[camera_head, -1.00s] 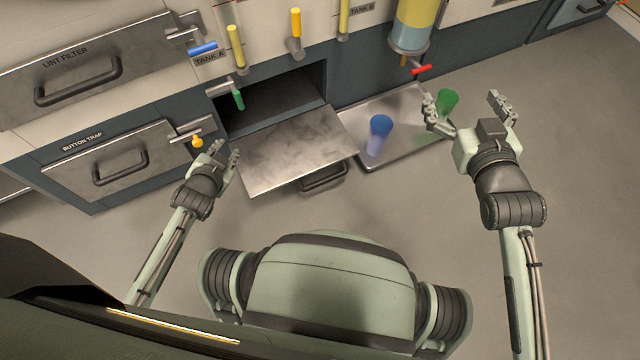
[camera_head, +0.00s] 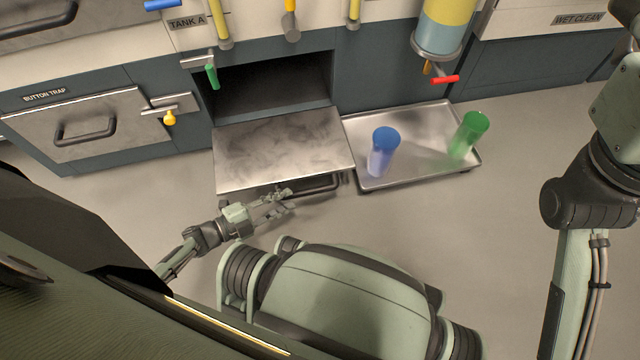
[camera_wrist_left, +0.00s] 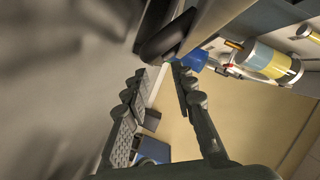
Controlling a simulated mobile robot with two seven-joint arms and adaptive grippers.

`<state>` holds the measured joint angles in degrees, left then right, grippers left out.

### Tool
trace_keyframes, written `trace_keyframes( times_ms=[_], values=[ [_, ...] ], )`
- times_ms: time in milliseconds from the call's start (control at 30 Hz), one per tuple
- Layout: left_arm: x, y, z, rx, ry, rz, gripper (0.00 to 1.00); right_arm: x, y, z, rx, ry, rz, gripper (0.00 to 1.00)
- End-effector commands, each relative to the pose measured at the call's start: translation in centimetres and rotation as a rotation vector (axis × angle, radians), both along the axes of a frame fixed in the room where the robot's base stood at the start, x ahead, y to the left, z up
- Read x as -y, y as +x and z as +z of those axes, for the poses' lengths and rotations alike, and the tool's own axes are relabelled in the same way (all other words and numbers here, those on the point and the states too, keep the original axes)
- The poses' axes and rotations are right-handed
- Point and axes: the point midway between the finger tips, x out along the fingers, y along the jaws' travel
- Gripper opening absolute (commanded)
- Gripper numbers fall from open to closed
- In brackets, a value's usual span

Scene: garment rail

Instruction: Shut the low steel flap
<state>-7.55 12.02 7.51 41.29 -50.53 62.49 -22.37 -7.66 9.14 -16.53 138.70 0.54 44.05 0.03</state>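The low steel flap (camera_head: 283,148) hangs open and lies about level in front of a dark opening (camera_head: 275,85). Its dark bar handle (camera_head: 322,186) is at the front edge; it also shows in the left wrist view (camera_wrist_left: 163,38). My left gripper (camera_head: 284,199) is at the flap's front edge, just left of the handle. In the left wrist view its fingers (camera_wrist_left: 160,76) are apart with nothing between them, and the handle is just beyond the tips.
A steel tray (camera_head: 425,172) on the floor right of the flap holds a blue cup (camera_head: 384,150) and a green cup (camera_head: 469,136). The button trap drawer (camera_head: 85,127) with a yellow-knobbed latch (camera_head: 169,118) is at left.

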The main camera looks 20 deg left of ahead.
Motion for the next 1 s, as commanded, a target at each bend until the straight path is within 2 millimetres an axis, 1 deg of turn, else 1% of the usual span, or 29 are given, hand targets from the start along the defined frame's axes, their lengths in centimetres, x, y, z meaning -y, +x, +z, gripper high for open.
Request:
trace_keyframes(
  times_ms=[67,167,267,500,667,800,1000],
  values=[
    [-0.1,-0.4,-0.4,-0.008,0.003,-0.002,0.26,0.0,-0.1,0.0,0.003,0.001,0.000,1.00],
    [0.1,-0.3,-0.7,-0.011,0.003,-0.003,0.26,0.0,-0.1,0.0,0.006,0.000,0.001,1.00],
    [0.8,0.6,-1.0,-0.010,0.002,-0.004,0.26,0.0,-0.1,-0.1,0.012,-0.004,0.000,1.00],
    [3.0,3.7,-1.8,-0.009,0.002,-0.002,0.26,-0.2,-0.1,-0.1,0.032,-0.020,-0.002,1.00],
    [4.0,5.1,-2.2,-0.011,0.002,-0.002,0.26,-0.3,-0.1,0.1,0.044,-0.029,-0.003,1.00],
    [4.4,5.5,-2.3,-0.012,0.003,-0.002,0.26,-0.4,0.0,0.2,0.046,-0.033,-0.004,1.00],
    [4.4,5.6,-2.2,-0.012,0.003,-0.003,0.26,-0.4,0.0,0.2,0.044,-0.033,-0.004,1.00]
  ],
)
